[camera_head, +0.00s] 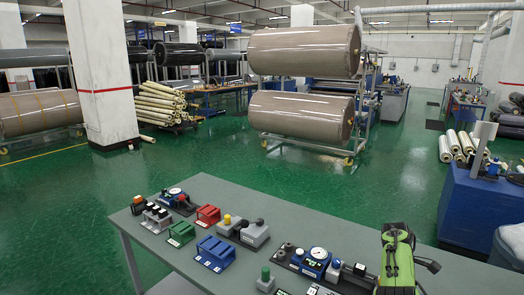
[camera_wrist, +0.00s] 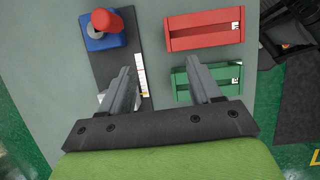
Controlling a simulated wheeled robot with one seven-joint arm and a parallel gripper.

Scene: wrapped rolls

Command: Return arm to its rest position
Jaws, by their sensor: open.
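My gripper (camera_wrist: 161,76) shows in the wrist view with its two grey fingers spread apart and nothing between them. It is above the grey table (camera_wrist: 150,20). A red tray (camera_wrist: 203,30) and a green tray (camera_wrist: 210,88) lie ahead and to the right of the fingers. A blue block with a red knob (camera_wrist: 105,28) stands ahead of the left finger, on a dark plate. In the head view, a green and black part of my arm (camera_head: 397,262) is over the table's right end; the fingertips cannot be made out there.
In the head view, the table (camera_head: 300,225) holds a red holder (camera_head: 208,213), a blue holder (camera_head: 215,250) and a gauge unit (camera_head: 318,257). Large wrapped rolls (camera_head: 303,52) hang on a rack beyond. A blue cabinet (camera_head: 475,205) stands at right. Green floor (camera_head: 200,165) is open between.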

